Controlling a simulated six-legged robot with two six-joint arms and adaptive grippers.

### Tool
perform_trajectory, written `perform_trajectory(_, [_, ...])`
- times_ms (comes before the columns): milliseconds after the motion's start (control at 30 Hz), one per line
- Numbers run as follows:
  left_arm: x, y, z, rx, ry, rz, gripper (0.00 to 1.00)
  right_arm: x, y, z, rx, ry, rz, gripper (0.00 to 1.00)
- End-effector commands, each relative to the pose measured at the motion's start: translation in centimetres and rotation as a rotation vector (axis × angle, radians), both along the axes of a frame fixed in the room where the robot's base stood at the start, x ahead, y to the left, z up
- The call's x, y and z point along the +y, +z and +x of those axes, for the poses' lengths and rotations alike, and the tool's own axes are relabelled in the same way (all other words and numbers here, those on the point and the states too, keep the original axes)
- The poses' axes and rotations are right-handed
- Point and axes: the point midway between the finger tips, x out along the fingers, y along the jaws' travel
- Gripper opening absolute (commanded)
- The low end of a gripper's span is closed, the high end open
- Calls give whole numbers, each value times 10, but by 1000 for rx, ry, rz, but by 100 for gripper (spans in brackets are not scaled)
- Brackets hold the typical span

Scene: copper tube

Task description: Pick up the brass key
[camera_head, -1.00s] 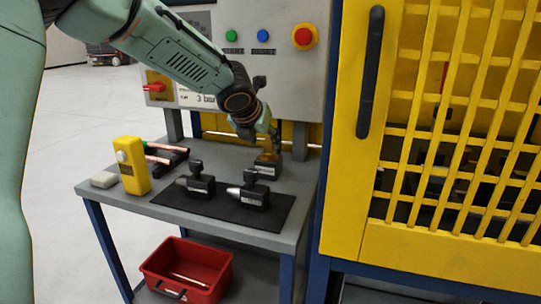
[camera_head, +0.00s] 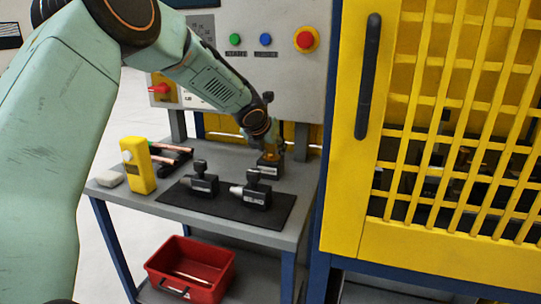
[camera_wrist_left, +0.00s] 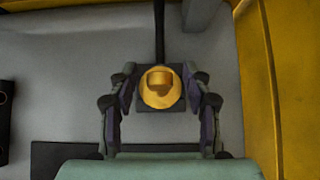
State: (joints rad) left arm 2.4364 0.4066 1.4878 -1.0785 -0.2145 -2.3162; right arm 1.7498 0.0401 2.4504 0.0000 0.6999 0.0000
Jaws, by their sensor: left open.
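The brass key (camera_wrist_left: 160,90) shows in the left wrist view as a round gold piece with a raised grip, on a dark block. In the head view, a bit of brass (camera_head: 268,158) shows on top of the small black block (camera_head: 269,171) at the back right of the bench. My left gripper (camera_wrist_left: 160,76) is open, with one finger on each side of the key and a gap visible on both sides. In the head view my left gripper (camera_head: 270,147) is right above the block and partly hides the key. My right gripper is not in view.
Two black tools (camera_head: 257,192) lie on a dark mat (camera_head: 225,206). A control panel (camera_head: 262,75) rises behind. A yellow cage door (camera_head: 355,190) borders the right. A red bin (camera_head: 190,268) sits below.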

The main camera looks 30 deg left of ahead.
Motion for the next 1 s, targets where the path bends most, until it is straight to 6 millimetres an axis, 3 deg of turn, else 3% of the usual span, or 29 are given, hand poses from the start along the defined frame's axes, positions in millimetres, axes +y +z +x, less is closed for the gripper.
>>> perform_trajectory(67, [0,0,0,1,0,0,48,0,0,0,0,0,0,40])
perform_trajectory(633, [0,-1,-1,2,0,1,0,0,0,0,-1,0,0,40])
perform_trajectory(1000, [0,-1,-1,3,-1,0,0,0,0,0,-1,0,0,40])
